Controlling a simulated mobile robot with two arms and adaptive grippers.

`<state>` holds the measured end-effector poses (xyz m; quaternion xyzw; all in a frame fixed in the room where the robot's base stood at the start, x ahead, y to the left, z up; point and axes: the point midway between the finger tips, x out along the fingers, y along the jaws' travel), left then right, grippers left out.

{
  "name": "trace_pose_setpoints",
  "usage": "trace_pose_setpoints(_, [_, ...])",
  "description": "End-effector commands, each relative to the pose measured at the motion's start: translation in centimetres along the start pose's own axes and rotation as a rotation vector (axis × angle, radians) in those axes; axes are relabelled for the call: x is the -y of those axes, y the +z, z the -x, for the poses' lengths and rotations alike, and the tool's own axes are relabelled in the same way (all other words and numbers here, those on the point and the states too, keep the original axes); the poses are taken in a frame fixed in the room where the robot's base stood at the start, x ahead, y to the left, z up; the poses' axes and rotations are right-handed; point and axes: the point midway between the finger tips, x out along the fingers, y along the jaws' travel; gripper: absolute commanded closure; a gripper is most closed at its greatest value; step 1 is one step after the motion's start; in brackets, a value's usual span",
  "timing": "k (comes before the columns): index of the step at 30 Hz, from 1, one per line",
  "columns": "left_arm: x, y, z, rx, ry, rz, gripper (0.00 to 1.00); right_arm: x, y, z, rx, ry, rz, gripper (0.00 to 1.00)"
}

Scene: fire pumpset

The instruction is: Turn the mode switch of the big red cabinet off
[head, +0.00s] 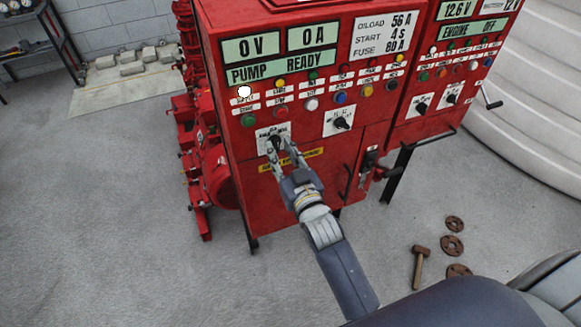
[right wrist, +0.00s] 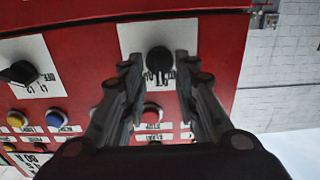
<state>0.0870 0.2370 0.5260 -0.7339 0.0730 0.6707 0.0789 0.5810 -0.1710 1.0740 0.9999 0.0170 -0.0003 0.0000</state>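The big red cabinet (head: 222,140) stands in the middle of the head view, its displays reading 0 V, 0 A and PUMP READY. Two black rotary switches on white plates sit low on its panel. My right gripper (head: 277,143) is at the left switch and partly hides it. In the right wrist view that switch's black knob (right wrist: 160,60) lies between the two open fingers (right wrist: 158,68), with a gap on each side. The other switch (head: 342,123) is free; it also shows in the right wrist view (right wrist: 20,72). My left gripper is not in view.
Buttons and lamps (head: 312,104) fill the panel above the switches. A second red cabinet (head: 425,115) with two switches adjoins on the right. Red pump machinery (head: 205,150) stands behind. A hammer (head: 420,265) and rusty flanges (head: 452,246) lie on the floor, clear elsewhere in front.

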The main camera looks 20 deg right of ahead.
Motion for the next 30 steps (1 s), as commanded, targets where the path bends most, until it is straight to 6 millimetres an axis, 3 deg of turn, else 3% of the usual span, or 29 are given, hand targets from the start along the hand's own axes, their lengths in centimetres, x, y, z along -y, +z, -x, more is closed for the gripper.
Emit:
trace_pose_setpoints(15, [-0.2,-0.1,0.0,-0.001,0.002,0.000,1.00,0.0,0.1,9.0,0.003,0.000,0.000,0.72])
trace_pose_setpoints(21, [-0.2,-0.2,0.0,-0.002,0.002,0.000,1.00,0.0,0.1,10.7,0.001,0.000,0.000,0.72])
trace_pose_setpoints(30, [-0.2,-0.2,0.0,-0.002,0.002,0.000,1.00,0.0,0.0,11.1,0.001,0.000,0.000,0.72])
